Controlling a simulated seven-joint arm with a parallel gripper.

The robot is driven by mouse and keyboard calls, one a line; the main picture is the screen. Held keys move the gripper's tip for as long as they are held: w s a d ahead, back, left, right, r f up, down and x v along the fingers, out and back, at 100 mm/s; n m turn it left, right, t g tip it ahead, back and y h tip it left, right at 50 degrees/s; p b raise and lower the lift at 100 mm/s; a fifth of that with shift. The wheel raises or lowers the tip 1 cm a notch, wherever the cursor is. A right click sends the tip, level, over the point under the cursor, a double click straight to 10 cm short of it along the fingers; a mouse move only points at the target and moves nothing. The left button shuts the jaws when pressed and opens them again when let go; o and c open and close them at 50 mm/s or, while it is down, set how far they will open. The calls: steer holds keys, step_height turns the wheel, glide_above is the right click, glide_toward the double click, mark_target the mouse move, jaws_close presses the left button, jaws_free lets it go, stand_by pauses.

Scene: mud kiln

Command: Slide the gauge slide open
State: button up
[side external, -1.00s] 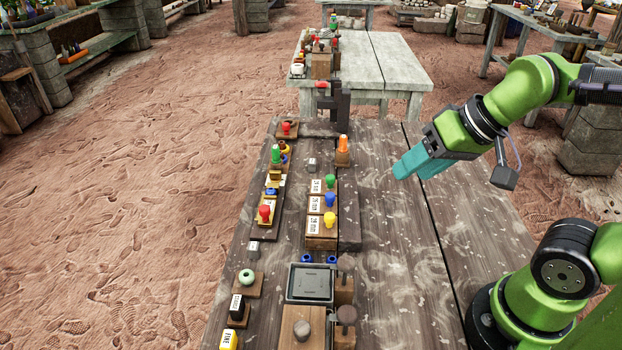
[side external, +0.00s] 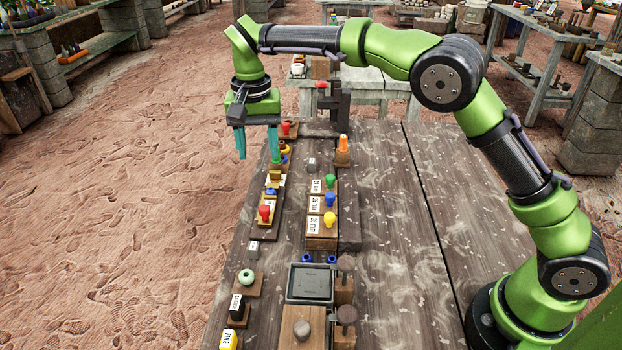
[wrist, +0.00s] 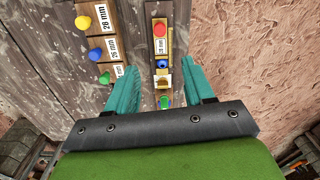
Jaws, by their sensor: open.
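A narrow wooden gauge board (side external: 259,230) lies along the left edge of the table. It carries a red knob (side external: 265,212) beside a white label, a small blue piece (side external: 271,191) and a brass-coloured block (side external: 275,176). I cannot tell for certain which part is the slide. In the wrist view the red knob (wrist: 160,30), the blue piece (wrist: 162,64) and the brass block (wrist: 162,81) line up between my fingers. My gripper (side external: 257,158) is open and empty, pointing down above the far end of the board. A green knob (wrist: 165,101) there is partly hidden from the side.
A row of wooden blocks with mm labels (side external: 314,225) and green, blue and yellow knobs stands to the right. An orange-topped piece (side external: 342,150) and a dark post (side external: 338,105) are behind. A grey tray (side external: 290,284) is nearer. The right of the table is clear.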

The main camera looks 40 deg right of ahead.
mark_target(264, 208)
steer(key=shift+m, duration=0.7)
step_height(264, 208, down, 15)
steer(key=shift+s+a+r, duration=0.1)
steer(key=shift+s+a, duration=0.05)
jaws_close()
